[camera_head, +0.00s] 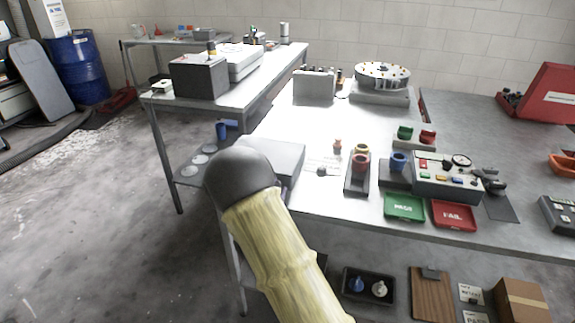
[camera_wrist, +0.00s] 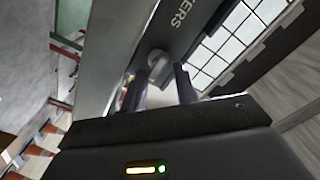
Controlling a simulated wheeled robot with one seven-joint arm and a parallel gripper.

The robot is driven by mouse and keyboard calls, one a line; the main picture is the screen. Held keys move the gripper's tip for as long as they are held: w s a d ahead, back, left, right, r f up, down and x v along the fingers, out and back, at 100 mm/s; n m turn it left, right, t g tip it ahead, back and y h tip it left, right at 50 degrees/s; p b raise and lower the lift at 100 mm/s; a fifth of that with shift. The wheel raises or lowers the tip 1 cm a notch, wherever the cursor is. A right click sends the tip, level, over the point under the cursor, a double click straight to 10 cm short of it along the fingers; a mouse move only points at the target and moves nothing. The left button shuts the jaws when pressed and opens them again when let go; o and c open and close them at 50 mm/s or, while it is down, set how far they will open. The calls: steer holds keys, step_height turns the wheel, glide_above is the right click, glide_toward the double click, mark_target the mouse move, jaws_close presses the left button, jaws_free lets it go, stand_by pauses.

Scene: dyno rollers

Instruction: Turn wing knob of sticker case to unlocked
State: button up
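The sticker case (camera_wrist: 130,25) fills the upper middle of the wrist view as a grey surface beside a dark band with letters ending in "KERS". Its small grey knob (camera_wrist: 156,60) shows at the fingertips. My gripper (camera_wrist: 163,72) points at it with two dark fingers standing apart. The knob lies close to the left fingertip; I cannot tell whether they touch or which way the wing points. In the head view my arm covers the gripper. A grey box there, partly behind my arm, may be the case.
The metal bench (camera_head: 320,200) holds a green PASS tray (camera_head: 404,207), a red FAIL tray (camera_head: 453,214), a control box (camera_head: 446,177) and coloured rollers. A round carousel (camera_head: 382,75) stands at the back. A second table (camera_head: 245,95) is behind left. Floor at left is clear.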

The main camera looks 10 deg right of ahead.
steer(key=n+p, duration=0.1)
steer(key=p, duration=0.1)
steer(key=n+p, duration=0.2)
steer(key=r+n+p, duration=0.1)
steer(key=p, duration=0.1)
steer(key=shift+w+a+n, duration=0.1)
steer(key=shift+a+n, duration=0.15)
steer(key=shift+n, duration=0.05)
steer(key=n+p, duration=0.1)
steer(key=p, duration=0.1)
steer(key=n+p, duration=0.3)
steer(key=shift+w+a+n+p, duration=0.1)
steer(key=shift+a+n+p, duration=0.2)
steer(key=shift+p, duration=0.1)
steer(key=b+v, duration=0.3)
steer(key=v, duration=1.4)
steer(key=s+d+r+n+g+y+p, duration=0.2)
steer(key=s+d+r+g+y+p, duration=0.1)
steer(key=r+p, duration=0.4)
steer(key=s+d+r+n+g+y+p, duration=0.2)
steer(key=s+r+g+y+p, duration=0.4)
steer(key=r, duration=0.8)
steer(key=shift+s+d+n+g+y+p, duration=0.3)
steer(key=shift+s+d+g+p, duration=0.2)
steer(key=shift+d+g+p, duration=0.5)
steer(key=shift+r, duration=0.15)
